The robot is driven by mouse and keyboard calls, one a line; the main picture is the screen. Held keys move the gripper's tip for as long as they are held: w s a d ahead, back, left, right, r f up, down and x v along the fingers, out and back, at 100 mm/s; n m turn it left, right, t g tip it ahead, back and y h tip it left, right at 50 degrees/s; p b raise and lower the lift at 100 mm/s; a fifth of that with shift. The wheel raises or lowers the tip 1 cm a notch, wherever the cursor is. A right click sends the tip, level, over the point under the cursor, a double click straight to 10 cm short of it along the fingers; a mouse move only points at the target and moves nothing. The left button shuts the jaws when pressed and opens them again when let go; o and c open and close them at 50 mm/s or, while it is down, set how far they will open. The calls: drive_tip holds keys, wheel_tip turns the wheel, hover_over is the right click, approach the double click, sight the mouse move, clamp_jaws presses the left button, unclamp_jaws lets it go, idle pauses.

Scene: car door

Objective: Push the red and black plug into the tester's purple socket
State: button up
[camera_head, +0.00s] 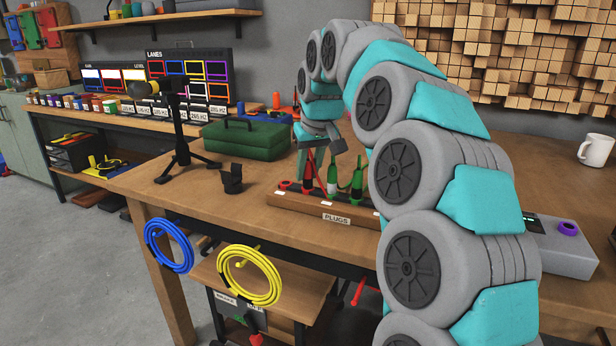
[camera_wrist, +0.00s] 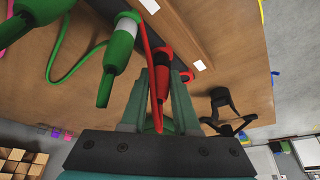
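The red and black plug (camera_head: 308,183) stands upright in the wooden plug rack (camera_head: 300,204), left of the plugs with green parts. In the wrist view the red and black plug (camera_wrist: 163,84) lies between my gripper's two fingers (camera_wrist: 165,78), its red cord curving beside it. I cannot tell whether the fingers press on it. In the head view my gripper (camera_head: 318,158) reaches down over the rack from above, partly hidden by the cords. The grey tester (camera_head: 562,252) is at the right, with its purple socket (camera_head: 568,228) on top; my arm hides its left part.
A green-and-white plug (camera_head: 332,182) and a green plug (camera_head: 357,186) stand close beside. A black holder (camera_head: 232,179), a tripod (camera_head: 182,150) and a green toolbox (camera_head: 247,138) are left of the rack. A white mug (camera_head: 596,150) stands behind the tester.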

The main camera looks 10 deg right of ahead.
sight(308, 161)
clamp_jaws()
drive_tip(key=shift+r, duration=0.15)
wheel_tip(308, 161, up, 6)
drive_tip(key=shift+w+r, duration=0.1)
drive_tip(key=shift+r, duration=0.05)
drive_tip(key=shift+r+p, duration=0.4)
drive_tip(key=shift+r, duration=1.3)
